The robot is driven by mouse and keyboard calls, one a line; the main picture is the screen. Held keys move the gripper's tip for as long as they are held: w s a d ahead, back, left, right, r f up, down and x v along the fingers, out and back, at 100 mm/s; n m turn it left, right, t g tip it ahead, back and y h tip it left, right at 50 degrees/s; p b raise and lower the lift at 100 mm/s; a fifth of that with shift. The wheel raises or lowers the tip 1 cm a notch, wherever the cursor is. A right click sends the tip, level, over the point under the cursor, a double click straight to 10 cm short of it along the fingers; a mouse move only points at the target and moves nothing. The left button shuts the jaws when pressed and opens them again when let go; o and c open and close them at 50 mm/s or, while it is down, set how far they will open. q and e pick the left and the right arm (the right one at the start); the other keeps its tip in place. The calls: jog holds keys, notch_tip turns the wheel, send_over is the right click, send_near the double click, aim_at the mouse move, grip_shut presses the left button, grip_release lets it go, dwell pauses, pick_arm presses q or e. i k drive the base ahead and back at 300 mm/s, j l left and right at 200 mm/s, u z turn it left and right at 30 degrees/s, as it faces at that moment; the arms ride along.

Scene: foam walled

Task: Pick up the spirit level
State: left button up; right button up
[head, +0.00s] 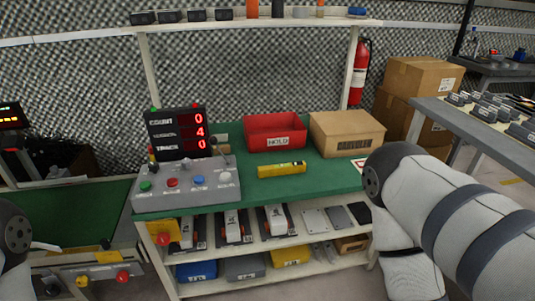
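The spirit level (281,170) is a yellow bar with dark marks. It lies flat on the green top of the workbench (255,190), near the front edge and in front of the red bin. Nothing touches it from above. My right arm comes in from the right and bends down past the bench's right end; its gripper is out of the picture. Only a bit of my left arm shows at the left edge, and its gripper is not in view.
A grey button box (186,185) with a counter display (177,132) stands left of the level. Behind it are a red HOLD bin (275,132) and a cardboard box (346,135). Shelves below hold tools and bins. Another table (480,125) stands at right.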

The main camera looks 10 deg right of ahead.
aim_at(300, 166)
jog(key=i+l, duration=0.15)
jog(key=l, duration=0.25)
jog(key=i+l+u, duration=0.15)
jog(key=l, duration=0.2)
jog(key=i+l, duration=0.2)
jog(key=l, duration=0.2)
jog(key=i+l+u, duration=0.15)
jog(key=l, duration=0.25)
jog(key=i+l, duration=0.15)
jog(key=l, duration=0.25)
jog(key=i+l+u, duration=0.1)
jog(key=l, duration=0.3)
